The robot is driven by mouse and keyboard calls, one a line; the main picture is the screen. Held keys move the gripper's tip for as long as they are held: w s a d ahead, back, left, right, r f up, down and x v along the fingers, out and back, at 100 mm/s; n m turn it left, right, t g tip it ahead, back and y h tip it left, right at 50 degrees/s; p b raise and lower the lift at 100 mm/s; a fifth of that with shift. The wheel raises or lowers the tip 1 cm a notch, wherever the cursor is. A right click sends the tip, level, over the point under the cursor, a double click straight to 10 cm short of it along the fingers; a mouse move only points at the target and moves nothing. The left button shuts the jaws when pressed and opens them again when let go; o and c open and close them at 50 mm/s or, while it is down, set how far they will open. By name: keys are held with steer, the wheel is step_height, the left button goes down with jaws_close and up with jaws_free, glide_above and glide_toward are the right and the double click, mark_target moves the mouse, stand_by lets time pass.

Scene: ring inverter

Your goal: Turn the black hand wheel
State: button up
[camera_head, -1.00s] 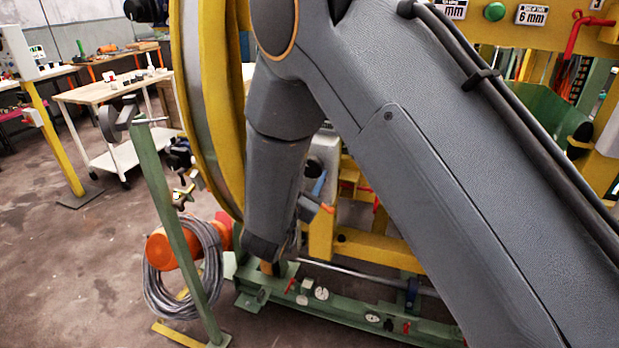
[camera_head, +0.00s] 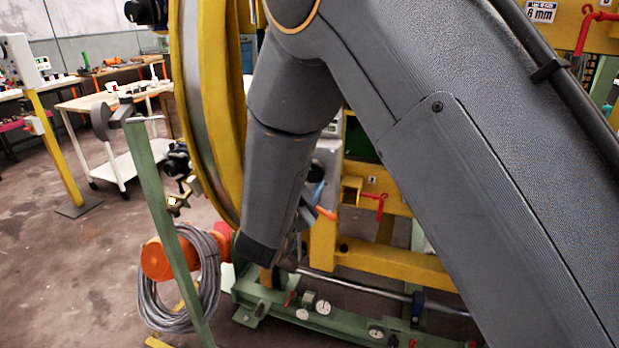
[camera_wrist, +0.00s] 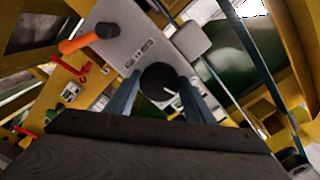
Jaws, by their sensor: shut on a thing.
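The black hand wheel (camera_wrist: 158,79) is a small dark round knob with a pale mark, in the middle of the wrist view in front of a grey panel (camera_wrist: 130,42). My gripper (camera_wrist: 160,90) has one blue-grey finger on each side of the wheel and is shut on it.
An orange handle (camera_wrist: 90,38) sticks out left of the wheel, with red levers (camera_wrist: 84,73) below it. A large yellow ring (camera_head: 222,110) stands left of my arm. A cable coil (camera_head: 205,280) hangs on a green post (camera_head: 165,220).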

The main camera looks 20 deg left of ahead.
steer(key=o, duration=1.1)
steer(key=shift+c, duration=0.2)
steer(key=shift+s, duration=0.1)
steer(key=s+b, duration=0.1)
steer(key=s, duration=0.6)
steer(key=shift+s+a, duration=0.3)
